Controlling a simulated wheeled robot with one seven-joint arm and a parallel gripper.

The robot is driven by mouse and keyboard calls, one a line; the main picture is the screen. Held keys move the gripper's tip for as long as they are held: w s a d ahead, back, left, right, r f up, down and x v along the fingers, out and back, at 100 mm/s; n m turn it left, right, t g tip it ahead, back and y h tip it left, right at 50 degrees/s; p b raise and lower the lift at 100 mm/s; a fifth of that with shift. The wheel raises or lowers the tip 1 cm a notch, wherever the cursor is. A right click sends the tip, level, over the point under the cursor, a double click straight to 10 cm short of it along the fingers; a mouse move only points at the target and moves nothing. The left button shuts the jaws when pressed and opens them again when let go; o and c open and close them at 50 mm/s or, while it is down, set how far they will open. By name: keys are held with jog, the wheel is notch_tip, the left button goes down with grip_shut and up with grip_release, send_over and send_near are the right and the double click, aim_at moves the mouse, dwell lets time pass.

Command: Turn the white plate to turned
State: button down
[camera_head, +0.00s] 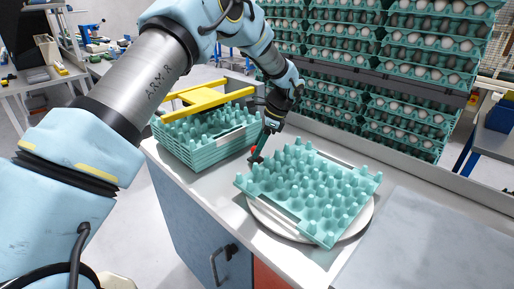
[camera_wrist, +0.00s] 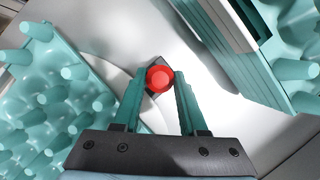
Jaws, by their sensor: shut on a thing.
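The round white plate (camera_head: 364,220) lies on the white counter, mostly hidden under a teal egg tray (camera_head: 308,190). The tray rests on it empty, with its pegs up. A red knob (camera_wrist: 159,78) on a small dark piece sits at the plate's far left side; it is also visible in the head view (camera_head: 254,149). My gripper (camera_wrist: 160,84) has its two teal fingers on either side of the red knob, shut on it. In the head view my gripper (camera_head: 260,143) reaches down to the knob, between the tray on the plate and the stack at left.
A stack of teal trays (camera_head: 205,155) with a yellow frame (camera_head: 205,97) on top stands close at left. Shelves of egg-filled trays (camera_head: 400,60) rise behind the counter. A grey flat surface (camera_head: 430,245) at right is clear.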

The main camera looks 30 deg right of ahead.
jog(key=shift+d+r, duration=0.1)
jog(key=shift+d, duration=0.2)
jog(key=c, duration=0.7)
grip_release()
jog(key=shift+o, duration=1.2)
jog(key=shift+a, duration=0.1)
jog(key=b+v, duration=0.3)
jog(key=v, duration=0.7)
jog(key=shift+r, duration=0.35)
